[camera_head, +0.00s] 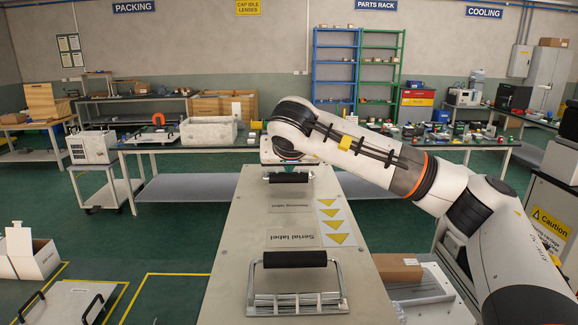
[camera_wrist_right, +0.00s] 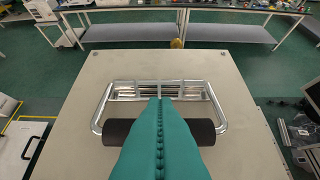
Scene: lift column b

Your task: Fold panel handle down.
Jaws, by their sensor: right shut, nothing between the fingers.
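A beige panel (camera_head: 240,240) bears two metal handles with black grips. The far handle (camera_head: 288,177) is at the panel's far end, and its black grip (camera_wrist_right: 118,132) and silver frame (camera_wrist_right: 104,100) show in the right wrist view. The near handle (camera_head: 295,259) has its grip standing above its slotted base. My right gripper (camera_wrist_right: 160,100) has teal fingers, closed together and empty. They cross over the middle of the far grip, tips toward the slotted base. I cannot tell whether they touch the grip. In the head view my wrist mostly hides the fingers. My left gripper is out of view.
Labels and yellow triangles (camera_head: 333,225) lie on the panel between the handles. A cardboard box (camera_head: 398,268) is on the right. A long workbench (camera_head: 180,143) with a white bin (camera_head: 208,131) stands behind.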

